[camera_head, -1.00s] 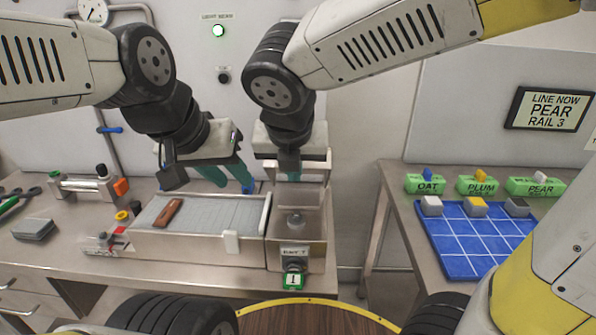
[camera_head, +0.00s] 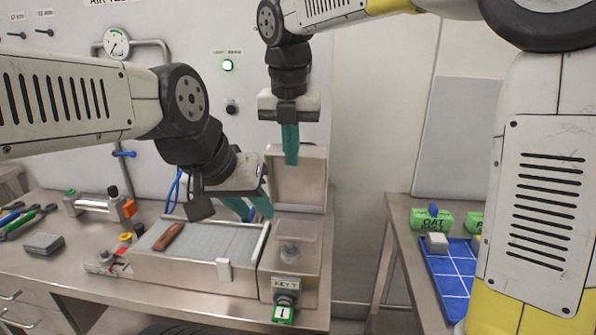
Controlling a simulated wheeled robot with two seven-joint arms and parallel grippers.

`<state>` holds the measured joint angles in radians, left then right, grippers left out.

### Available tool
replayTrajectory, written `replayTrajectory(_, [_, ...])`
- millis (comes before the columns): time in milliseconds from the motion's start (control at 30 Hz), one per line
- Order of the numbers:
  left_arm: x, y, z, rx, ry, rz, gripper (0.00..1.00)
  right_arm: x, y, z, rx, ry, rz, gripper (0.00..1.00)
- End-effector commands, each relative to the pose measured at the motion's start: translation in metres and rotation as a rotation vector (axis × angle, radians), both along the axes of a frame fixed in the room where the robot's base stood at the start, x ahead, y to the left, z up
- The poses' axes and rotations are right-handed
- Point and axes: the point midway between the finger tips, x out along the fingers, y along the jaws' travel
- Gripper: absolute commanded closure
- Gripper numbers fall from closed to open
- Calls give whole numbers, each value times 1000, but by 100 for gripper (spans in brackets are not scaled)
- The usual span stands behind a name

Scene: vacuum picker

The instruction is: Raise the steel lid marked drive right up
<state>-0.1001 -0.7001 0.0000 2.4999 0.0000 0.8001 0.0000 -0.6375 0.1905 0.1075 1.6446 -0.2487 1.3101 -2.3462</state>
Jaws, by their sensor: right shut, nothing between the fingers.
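The steel lid (camera_head: 297,185) stands raised, about upright, at the back of the small steel box (camera_head: 290,262) on the bench. I cannot read any marking on it.
A brown bar (camera_head: 168,237) lies on the tray. Tools (camera_head: 22,220) and a grey block (camera_head: 43,244) lie at the left.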

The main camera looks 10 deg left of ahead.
Motion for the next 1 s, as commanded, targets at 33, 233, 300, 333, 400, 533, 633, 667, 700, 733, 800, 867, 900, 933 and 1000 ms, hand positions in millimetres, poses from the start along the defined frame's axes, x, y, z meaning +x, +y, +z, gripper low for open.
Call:
replayTrajectory(33, [0,0,0,0,0,0,68,11,0,4,2,0,-5,100])
replayTrajectory(233, [0,0,0,0,0,0,68,50,0,17,1,0,-3,100])
replayTrajectory(300, [0,0,0,0,0,0,68,64,0,19,1,1,-4,100])
replayTrajectory(333, [0,0,0,0,0,0,68,69,0,20,0,0,-2,100])
replayTrajectory(400, [0,0,0,0,0,0,68,83,0,21,0,1,-3,100])
replayTrajectory(533, [0,0,0,0,0,0,68,105,0,21,0,1,-2,100])
replayTrajectory(633, [0,0,0,0,0,0,68,119,0,21,0,0,-1,100])
replayTrajectory(667, [0,0,0,0,0,0,68,123,0,20,1,0,-2,100])
replayTrajectory(700, [0,0,0,0,0,0,68,128,0,20,1,1,-2,100])
replayTrajectory(733, [0,0,0,0,0,0,68,131,0,19,0,1,-1,100])
replayTrajectory(800, [0,0,0,0,0,0,68,139,0,18,1,-2,-1,100])
replayTrajectory(867, [0,0,0,0,0,0,68,145,0,17,1,-5,-1,100])
replayTrajectory(900, [0,0,0,0,0,0,68,148,-1,17,0,-7,-2,100])
replayTrajectory(933, [0,0,0,0,0,0,68,151,-1,16,-1,-8,-2,100])
replayTrajectory(1000, [0,0,0,0,0,0,68,155,-2,15,-1,-9,-4,100])
